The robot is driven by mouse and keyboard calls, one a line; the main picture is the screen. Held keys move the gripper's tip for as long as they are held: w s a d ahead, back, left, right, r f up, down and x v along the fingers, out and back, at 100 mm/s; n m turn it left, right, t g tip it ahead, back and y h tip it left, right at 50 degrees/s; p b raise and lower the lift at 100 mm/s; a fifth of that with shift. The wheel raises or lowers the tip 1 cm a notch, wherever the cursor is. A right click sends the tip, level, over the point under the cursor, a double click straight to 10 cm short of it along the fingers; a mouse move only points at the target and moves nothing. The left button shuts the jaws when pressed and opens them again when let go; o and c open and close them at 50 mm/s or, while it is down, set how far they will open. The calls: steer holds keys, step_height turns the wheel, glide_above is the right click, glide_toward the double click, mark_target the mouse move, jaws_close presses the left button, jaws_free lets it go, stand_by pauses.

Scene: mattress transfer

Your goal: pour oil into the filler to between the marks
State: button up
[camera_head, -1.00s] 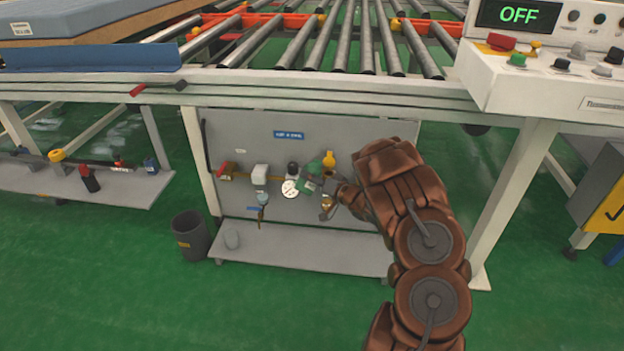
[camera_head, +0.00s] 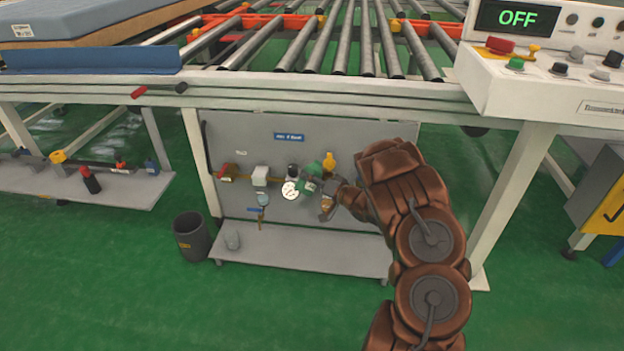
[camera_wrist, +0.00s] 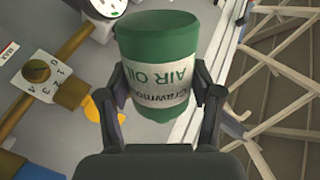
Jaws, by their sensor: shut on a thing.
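My gripper (camera_wrist: 163,92) is shut on a green oil bottle (camera_wrist: 160,35) with a white label reading "AIR OIL" in the wrist view. One finger presses on each side of it. The label reads upside down there. In the head view the green bottle (camera_head: 308,184) is small, in front of the grey panel and partly hidden by my gripper. I cannot make out the filler, its marks or any oil level. A round white gauge (camera_head: 290,191) sits left of the bottle and shows at the top of the wrist view (camera_wrist: 103,4).
Brass pipework with a dial-like fitting (camera_wrist: 37,72) and a yellow part (camera_wrist: 105,116) lies left of the bottle in the wrist view. A white box (camera_head: 260,176) is on the panel. A bin (camera_head: 190,236) stands left.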

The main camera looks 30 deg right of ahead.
steer(key=shift+w+d+r+m+p, duration=0.1)
steer(key=shift+r+m+p, duration=0.25)
steer(key=shift+p, duration=0.75)
steer(key=shift+s+d+r+m+p, duration=0.15)
steer(key=shift+r+m+p, duration=0.2)
steer(key=shift+p, duration=0.75)
steer(key=shift+w+d+r+m+p, duration=0.15)
steer(key=shift+r+m+p, duration=0.2)
steer(key=shift+p, duration=0.75)
stand_by(1.7)
steer(key=shift+f, duration=0.15)
stand_by(0.8)
steer(key=shift+f+n+b, duration=0.55)
steer(key=shift+f+b, duration=0.05)
steer(key=shift+b, duration=0.2)
steer(key=shift+f+n+b, duration=0.8)
steer(key=shift+b, duration=0.25)
steer(key=f+n+b, duration=0.1)
steer(key=a+f+n+b, duration=0.1)
steer(key=n+b, duration=0.1)
steer(key=shift+s+t+h, duration=0.2)
steer(key=shift+t+h, duration=0.1)
steer(key=shift+d+f+b, duration=0.15)
steer(key=shift+b, duration=0.6)
